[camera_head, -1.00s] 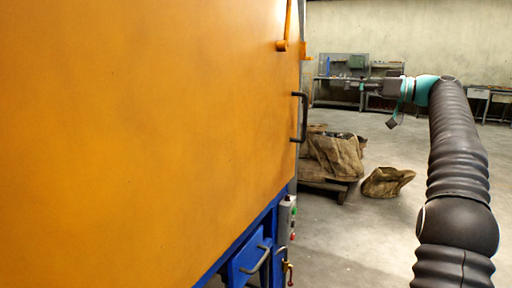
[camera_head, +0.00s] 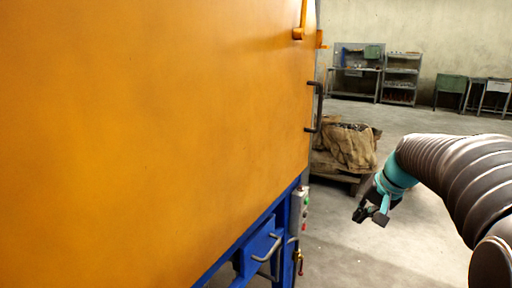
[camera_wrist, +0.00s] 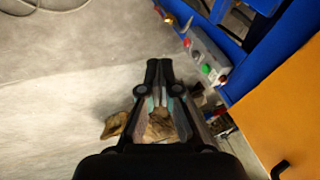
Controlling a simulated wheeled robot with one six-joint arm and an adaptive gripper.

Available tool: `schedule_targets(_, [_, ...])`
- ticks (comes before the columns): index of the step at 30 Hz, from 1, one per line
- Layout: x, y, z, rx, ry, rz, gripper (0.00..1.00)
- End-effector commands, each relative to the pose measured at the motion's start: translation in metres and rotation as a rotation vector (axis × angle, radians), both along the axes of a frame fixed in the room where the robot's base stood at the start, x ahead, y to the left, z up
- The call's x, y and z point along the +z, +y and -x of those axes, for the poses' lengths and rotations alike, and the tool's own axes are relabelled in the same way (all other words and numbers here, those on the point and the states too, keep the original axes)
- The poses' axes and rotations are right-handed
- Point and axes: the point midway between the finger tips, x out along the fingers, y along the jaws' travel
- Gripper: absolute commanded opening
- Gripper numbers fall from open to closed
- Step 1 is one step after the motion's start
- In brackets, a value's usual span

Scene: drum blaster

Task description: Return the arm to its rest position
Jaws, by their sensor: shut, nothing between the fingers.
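My gripper (camera_head: 364,214) is at the right in the head view, on my arm in its dark ribbed cover, pointing down and to the left over open floor. In the wrist view my gripper (camera_wrist: 160,66) shows its two fingers together at the tips, with nothing between them. The orange machine (camera_head: 150,130) fills the left of the head view, and the gripper is apart from it. The machine's orange side also shows in the wrist view (camera_wrist: 285,115).
A control box (camera_head: 300,208) with buttons sits on the machine's blue frame; it also shows in the wrist view (camera_wrist: 206,60). A black handle (camera_head: 316,106) sticks out from the machine's edge. A sack (camera_head: 346,146) stands on a pallet behind. Benches and shelves line the back wall.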

Motion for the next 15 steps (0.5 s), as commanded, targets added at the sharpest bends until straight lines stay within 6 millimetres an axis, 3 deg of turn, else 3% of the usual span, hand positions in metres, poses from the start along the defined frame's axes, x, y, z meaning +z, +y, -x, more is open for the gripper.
schedule_targets(1, [-0.005,0.01,0.022,0.006,0.016,0.032,0.0])
schedule_targets(6, [-0.028,0.032,0.089,0.035,0.057,0.149,0.0])
schedule_targets(15, [-0.062,0.063,0.194,0.168,0.052,0.326,0.0])
